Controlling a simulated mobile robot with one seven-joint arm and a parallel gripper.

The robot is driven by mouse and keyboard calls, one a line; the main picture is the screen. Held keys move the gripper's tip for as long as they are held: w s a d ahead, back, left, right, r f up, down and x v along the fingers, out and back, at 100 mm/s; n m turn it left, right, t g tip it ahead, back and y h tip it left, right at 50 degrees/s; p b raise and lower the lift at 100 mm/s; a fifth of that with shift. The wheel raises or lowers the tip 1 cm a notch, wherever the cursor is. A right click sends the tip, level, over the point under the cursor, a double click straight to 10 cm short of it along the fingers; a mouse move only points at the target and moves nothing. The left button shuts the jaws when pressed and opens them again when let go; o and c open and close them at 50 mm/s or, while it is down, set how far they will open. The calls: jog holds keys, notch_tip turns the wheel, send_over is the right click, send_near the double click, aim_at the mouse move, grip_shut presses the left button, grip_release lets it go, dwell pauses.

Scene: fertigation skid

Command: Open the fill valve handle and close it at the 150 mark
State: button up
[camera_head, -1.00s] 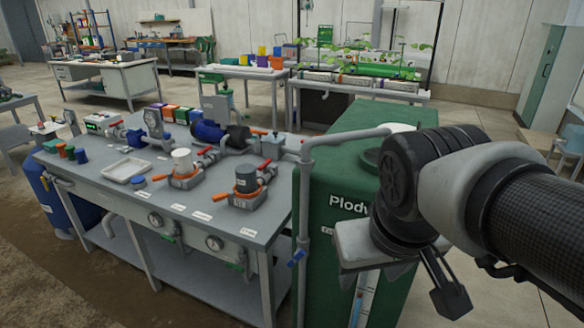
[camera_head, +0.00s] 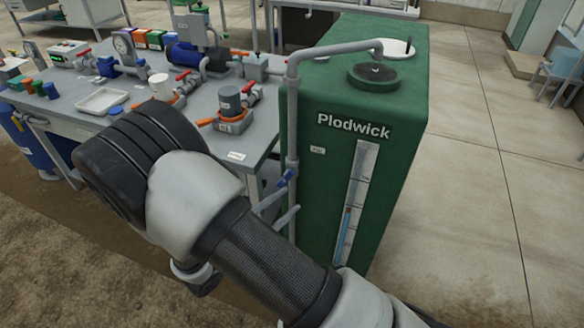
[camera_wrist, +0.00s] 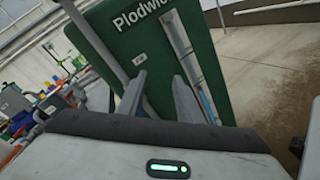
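The green Plodwick tank (camera_head: 400,130) stands right of the bench. A grey fill pipe (camera_head: 291,120) runs up its left front and bends over its top.
The grey bench (camera_head: 190,115) left of the tank carries pumps, red-handled valves, a white tray (camera_head: 102,101) and an orange-handled filter (camera_head: 232,115). Concrete floor (camera_head: 480,210) is clear on the right.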

aim_at(285, 180)
jog(key=s+a+f+n+t+y, duration=0.1)
jog(key=a+f+n+t+y, duration=0.35)
jog(key=a+f, duration=0.2)
jog(key=shift+n+g, duration=0.25)
jog(key=shift+n, duration=0.1)
jog(key=x, duration=1.7)
jog(key=shift+w+d+f+b, duration=0.1)
jog(key=shift+d+f+b, duration=0.05)
jog(key=shift+d+b, duration=0.2)
grip_shut()
